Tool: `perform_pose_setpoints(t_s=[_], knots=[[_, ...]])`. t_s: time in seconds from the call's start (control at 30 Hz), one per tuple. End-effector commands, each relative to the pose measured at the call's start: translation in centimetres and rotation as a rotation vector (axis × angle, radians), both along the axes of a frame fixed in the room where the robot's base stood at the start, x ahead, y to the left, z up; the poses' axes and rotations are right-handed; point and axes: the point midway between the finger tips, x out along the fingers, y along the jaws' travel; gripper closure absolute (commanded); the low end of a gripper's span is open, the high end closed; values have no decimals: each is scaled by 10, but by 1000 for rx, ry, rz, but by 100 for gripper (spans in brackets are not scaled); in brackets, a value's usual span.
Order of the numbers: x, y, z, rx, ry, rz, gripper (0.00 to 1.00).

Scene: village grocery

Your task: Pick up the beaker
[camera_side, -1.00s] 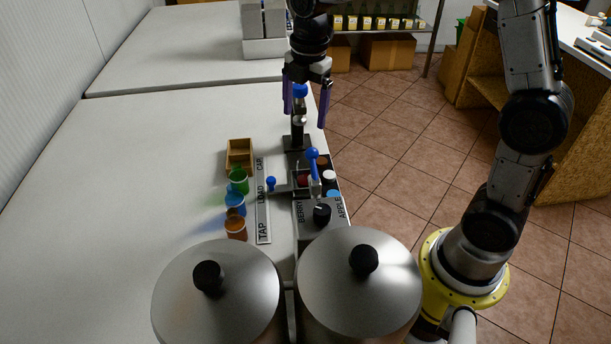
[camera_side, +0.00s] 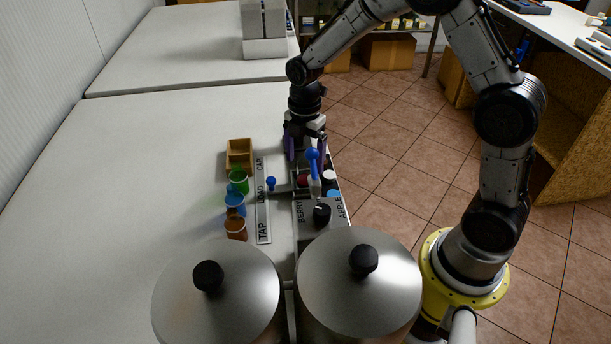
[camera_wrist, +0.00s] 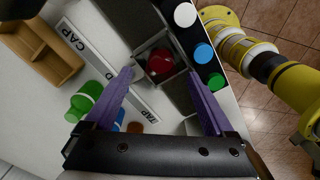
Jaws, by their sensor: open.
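In the wrist view the green cup (camera_wrist: 86,100) is at the left, outside the left finger. A round, dark red thing (camera_side: 303,181) sits in a grey square holder; I cannot tell whether it is a beaker or its contents. In the wrist view the red thing (camera_wrist: 160,62) shows between and just beyond my fingertips. My gripper (camera_side: 305,154) is open, empty and low behind the holder.
A blue-knobbed lever (camera_side: 313,160) and a black dial (camera_side: 321,214) stand near the holder. A rail marked TAP, LOAD, CAP (camera_side: 263,215) runs beside it. White, blue and green discs (camera_wrist: 203,53) lie to its right. A wooden box (camera_side: 239,146) and two steel pots (camera_side: 360,285) stand nearby.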

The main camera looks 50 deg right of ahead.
Motion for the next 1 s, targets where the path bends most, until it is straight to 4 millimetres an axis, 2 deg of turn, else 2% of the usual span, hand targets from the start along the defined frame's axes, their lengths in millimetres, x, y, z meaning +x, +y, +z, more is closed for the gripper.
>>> perform_pose_setpoints(t_s=[0.03, 0.2, 0.53, 0.57, 1.0], knots=[[-2, -1, -10, 0, 6, -1, 12], [-2, -1, -31, 1, 4, 0, 12], [-1, -1, -38, 0, 1, 0, 12], [-1, -1, -38, 0, 1, 0, 15], [-1, -1, -38, 0, 0, 0, 94]])
